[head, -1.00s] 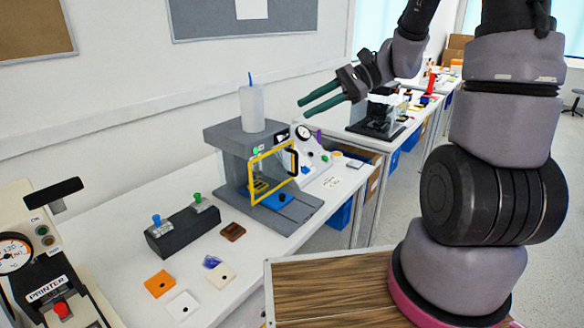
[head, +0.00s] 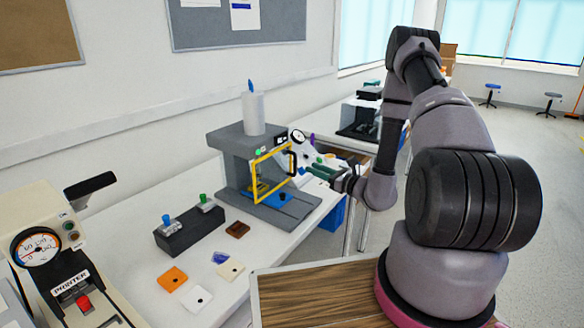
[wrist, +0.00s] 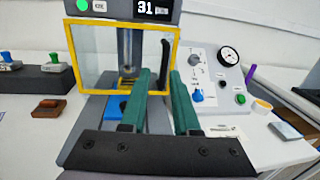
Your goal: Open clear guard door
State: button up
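The clear guard door (head: 271,173) has a yellow frame and stands across the front of a grey machine (head: 232,140), apparently closed. It also fills the upper part of the wrist view (wrist: 98,52). Its black handle (wrist: 166,60) is upright near the right side of the frame; it also shows in the head view (head: 293,162). My gripper (wrist: 160,74) has two green fingers, apart with nothing held. In the wrist view the handle appears between the fingertips, beyond them. In the head view my gripper (head: 311,170) is just right of the door; the exact gap is unclear.
A white panel with a dial gauge (wrist: 228,56) and a blue knob stands right of the machine. A dark stamp holder (head: 188,230) and coloured square pieces lie to its left. A printer press (head: 62,262) stands at far left.

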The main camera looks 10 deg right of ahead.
aim_at(295, 175)
jog(key=shift+m+h, duration=0.4)
jog(key=shift+h, duration=0.1)
jog(key=x, duration=0.3)
jog(key=f+x, duration=0.1)
jog(key=x, duration=0.6)
jog(key=shift+w+d+f, duration=0.15)
jog(key=shift+w+f, duration=0.1)
jog(key=shift+f, duration=0.05)
grip_shut()
dwell(0.7)
